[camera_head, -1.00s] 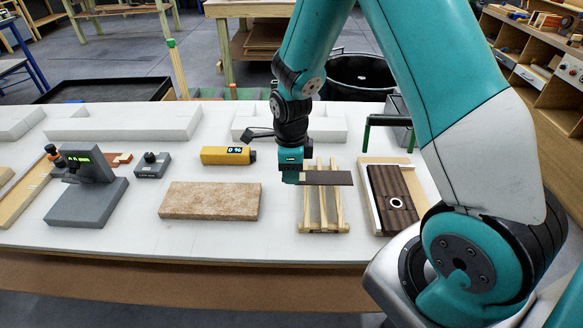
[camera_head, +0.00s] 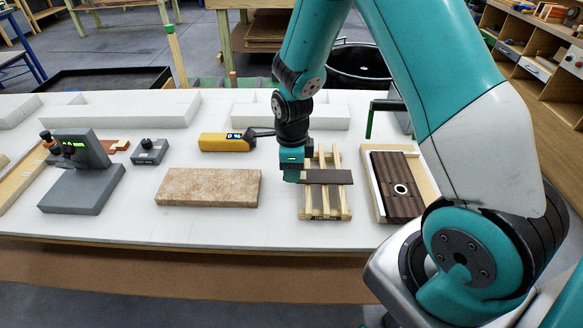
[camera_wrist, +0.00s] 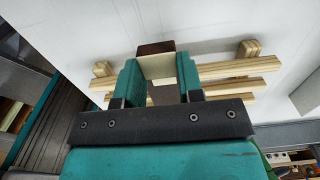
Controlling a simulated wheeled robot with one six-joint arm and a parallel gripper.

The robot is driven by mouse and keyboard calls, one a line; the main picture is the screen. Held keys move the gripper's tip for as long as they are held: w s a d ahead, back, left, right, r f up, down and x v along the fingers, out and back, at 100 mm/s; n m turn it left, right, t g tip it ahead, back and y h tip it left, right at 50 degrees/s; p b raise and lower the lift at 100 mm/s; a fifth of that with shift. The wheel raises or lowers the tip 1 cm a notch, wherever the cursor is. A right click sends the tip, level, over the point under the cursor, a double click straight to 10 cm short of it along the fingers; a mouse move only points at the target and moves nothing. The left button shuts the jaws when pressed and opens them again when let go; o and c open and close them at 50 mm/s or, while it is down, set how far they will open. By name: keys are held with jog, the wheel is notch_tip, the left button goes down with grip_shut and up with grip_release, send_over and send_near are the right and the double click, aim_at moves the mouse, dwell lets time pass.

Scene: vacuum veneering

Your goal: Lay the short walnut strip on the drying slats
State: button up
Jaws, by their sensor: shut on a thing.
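The short walnut strip (camera_head: 328,177) is dark brown and lies level across the drying slats (camera_head: 322,214), over their middle. The slats are pale wood bars on cross pieces. My gripper (camera_head: 294,173) is shut on the strip's left end, at the left side of the slats. In the wrist view, my gripper (camera_wrist: 159,80) has a pale piece between its fingers, with the dark strip (camera_wrist: 155,47) just beyond. Pale slat bars (camera_wrist: 240,67) show on both sides there. I cannot tell whether the strip touches the slats.
A tan stone-like slab (camera_head: 208,187) lies left of the slats, with a yellow meter (camera_head: 226,143) behind it. A dark ribbed panel with a white ring (camera_head: 397,174) lies on a pale board at right. A grey gauge stand (camera_head: 82,187) stands far left. Bare table lies between.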

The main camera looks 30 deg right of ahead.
jog(key=shift+f, duration=0.15)
dwell(0.5)
jog(key=o, duration=1.2)
notch_tip(320, 180, up, 17)
jog(key=shift+r+b, duration=0.2)
jog(key=shift+b, duration=0.2)
